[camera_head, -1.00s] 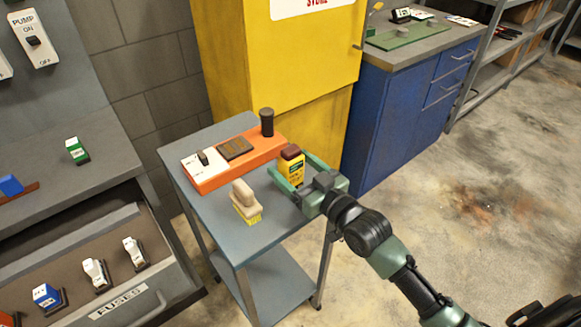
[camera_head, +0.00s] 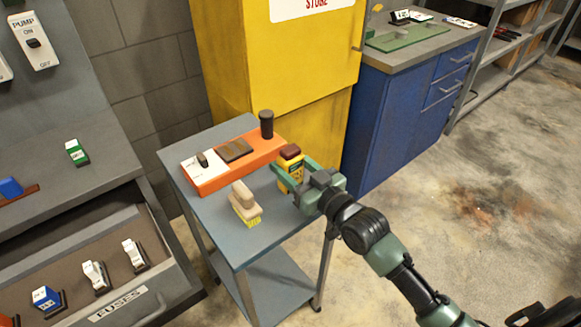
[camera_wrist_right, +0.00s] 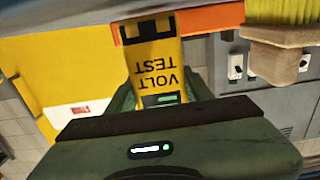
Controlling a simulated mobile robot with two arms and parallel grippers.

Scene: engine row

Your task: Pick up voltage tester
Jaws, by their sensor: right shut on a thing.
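The voltage tester (camera_head: 290,172) is a small yellow block with a dark red-brown top, at the right edge of the grey cart top. In the right wrist view its yellow face (camera_wrist_right: 157,65) reads "VOLT TEST" upside down. My right gripper (camera_head: 289,178) is shut on the tester, with green fingers on either side of it. The fingers and the gripper body hide part of the tester. I cannot tell whether its base touches the cart top. My left gripper is not in view.
The cart top (camera_head: 205,212) also holds an orange board (camera_head: 215,176) with a dark upright knob, and a brush with yellow bristles (camera_head: 245,203). A yellow cabinet (camera_head: 290,70) stands behind. An open fuse drawer (camera_head: 75,265) lies at the left.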

